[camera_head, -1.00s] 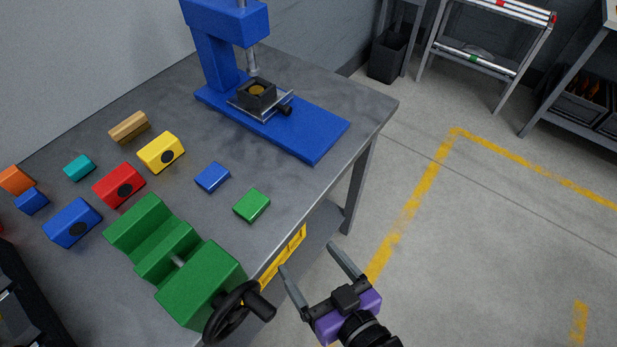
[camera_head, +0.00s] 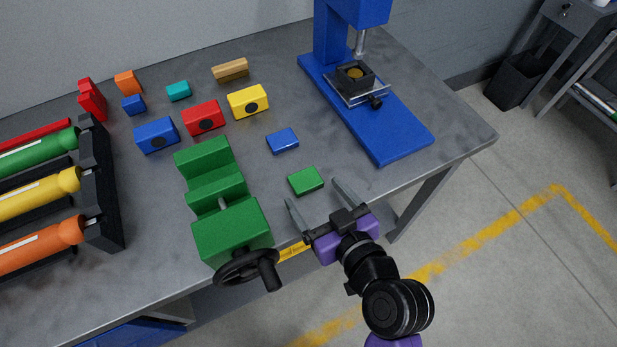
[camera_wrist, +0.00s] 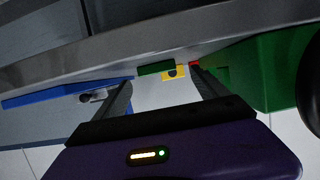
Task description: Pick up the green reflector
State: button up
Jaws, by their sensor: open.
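The green reflector (camera_head: 306,180) is a small flat green block lying on the grey workbench, near its front edge and right of the green vise. My gripper (camera_head: 318,192) is open and empty, at the front edge of the bench, with its two fingers pointing toward the bench and the reflector close to their tips in the head view. I cannot tell the exact gap in height.
A green vise (camera_head: 232,225) with a black handwheel stands close left of my gripper. A small blue block (camera_head: 282,140) lies behind the reflector. A blue press (camera_head: 375,115) stands to the right. Several coloured blocks sit farther back, including a yellow one (camera_head: 248,101). A tube rack (camera_head: 103,190) is left.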

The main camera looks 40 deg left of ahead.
aim_at(305, 177)
jog(key=shift+w+p+x, duration=0.1)
jog(key=shift+p+x, duration=0.1)
jog(key=shift+x, duration=0.95)
jog(key=shift+w+p+x, duration=0.15)
jog(key=shift+x, duration=1)
jog(key=shift+r, duration=0.2)
jog(key=c, duration=1.4)
jog(key=shift+r, duration=0.1)
